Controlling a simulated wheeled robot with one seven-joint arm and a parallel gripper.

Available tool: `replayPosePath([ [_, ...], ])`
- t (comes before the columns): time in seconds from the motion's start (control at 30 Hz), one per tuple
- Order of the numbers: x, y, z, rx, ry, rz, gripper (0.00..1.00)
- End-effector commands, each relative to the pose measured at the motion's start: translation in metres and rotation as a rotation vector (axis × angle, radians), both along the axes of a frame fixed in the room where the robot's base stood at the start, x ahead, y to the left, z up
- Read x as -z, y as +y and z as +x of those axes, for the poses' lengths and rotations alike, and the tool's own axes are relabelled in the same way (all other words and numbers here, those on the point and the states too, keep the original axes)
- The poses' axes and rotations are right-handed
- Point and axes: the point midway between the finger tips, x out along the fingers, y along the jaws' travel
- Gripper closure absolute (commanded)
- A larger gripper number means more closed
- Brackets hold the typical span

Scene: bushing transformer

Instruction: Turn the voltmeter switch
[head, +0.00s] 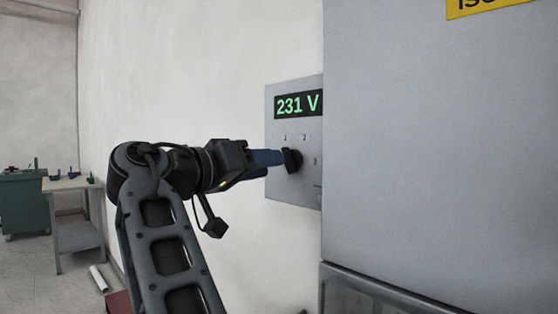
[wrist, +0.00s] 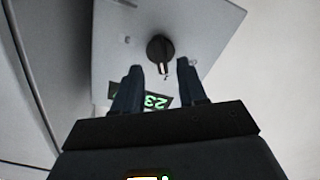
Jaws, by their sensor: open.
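The voltmeter switch is a black rotary knob (head: 292,160) on a grey wall box (head: 285,192). A green display (head: 298,104) above it reads 231 V. Position marks 1, 2 and 3 sit around the knob. My gripper (head: 280,158) points at the knob from the left, its blue fingertips right by it. In the wrist view the picture is upside down; the knob (wrist: 160,50) shows a white mark and lies just ahead of my open gripper (wrist: 160,65), centred between the fingertips. I cannot tell whether they touch it.
A large grey cabinet (head: 440,150) with a yellow sign (head: 485,6) stands close on the right of the box. A grey table (head: 75,215) and a green cabinet (head: 24,205) with small items stand far left. A pale wall (head: 200,70) is behind my arm.

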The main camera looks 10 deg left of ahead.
Motion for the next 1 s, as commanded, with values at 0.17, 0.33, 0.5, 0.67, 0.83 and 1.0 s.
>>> replayPosePath([
  [0.17,-0.002,-0.017,0.021,0.001,0.001,-0.002,0.58],
  [0.33,-0.001,-0.025,0.032,-0.001,0.000,-0.001,0.58],
  [0.5,0.000,-0.027,0.035,-0.002,0.000,0.000,0.58],
  [0.67,0.000,-0.027,0.035,-0.002,0.000,0.000,0.59],
  [0.83,0.000,-0.027,0.035,-0.002,0.000,0.000,0.76],
  [1.0,0.000,-0.027,0.035,-0.002,0.000,0.000,0.92],
])
